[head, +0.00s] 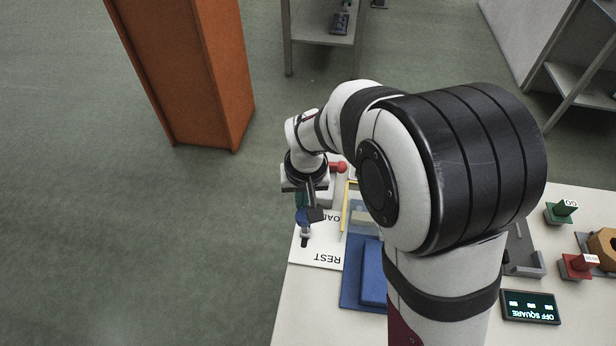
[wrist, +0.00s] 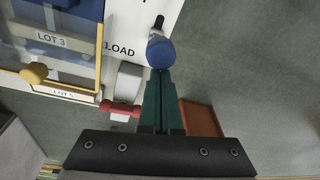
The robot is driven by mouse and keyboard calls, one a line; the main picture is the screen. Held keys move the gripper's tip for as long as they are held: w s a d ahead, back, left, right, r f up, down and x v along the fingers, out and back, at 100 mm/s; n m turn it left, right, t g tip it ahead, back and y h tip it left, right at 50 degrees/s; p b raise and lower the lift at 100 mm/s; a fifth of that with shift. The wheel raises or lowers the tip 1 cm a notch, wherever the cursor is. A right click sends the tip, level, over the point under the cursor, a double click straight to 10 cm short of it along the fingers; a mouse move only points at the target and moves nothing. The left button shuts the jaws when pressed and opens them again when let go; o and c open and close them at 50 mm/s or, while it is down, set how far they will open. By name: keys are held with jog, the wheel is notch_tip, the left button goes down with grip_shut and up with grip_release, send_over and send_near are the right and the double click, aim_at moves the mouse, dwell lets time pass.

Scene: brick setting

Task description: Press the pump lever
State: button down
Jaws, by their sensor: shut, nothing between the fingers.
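A lever with a blue rounded end (wrist: 160,53) and a dark stem stands over a white plate (wrist: 122,22) in the wrist view. In the head view its blue part (head: 302,215) shows beside the plate (head: 307,257), which reads "REST" and a partly hidden "LOAD". My gripper (wrist: 160,74) is shut and empty, its dark green fingers together. The fingertips are right at the blue end in the wrist view; I cannot tell whether they touch it. A red handle (wrist: 120,108) on a white body sits left of the fingers. It also shows in the head view (head: 338,167).
A blue block (head: 373,275), a display reading "OFF SQUARE" (head: 530,307), and green (head: 561,212) and red (head: 578,266) pieces are on the table. An orange cabinet (head: 195,75) stands on the floor.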

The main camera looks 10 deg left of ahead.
jog(key=s, duration=0.3)
jog(key=shift+s+f, duration=0.35)
jog(key=shift+s, duration=0.3)
jog(key=shift+s+f, duration=0.15)
jog(key=shift+s, duration=0.35)
send_near(299, 217)
jog(key=s+a, duration=0.1)
jog(key=s, duration=0.2)
jog(key=shift+a+r, duration=0.2)
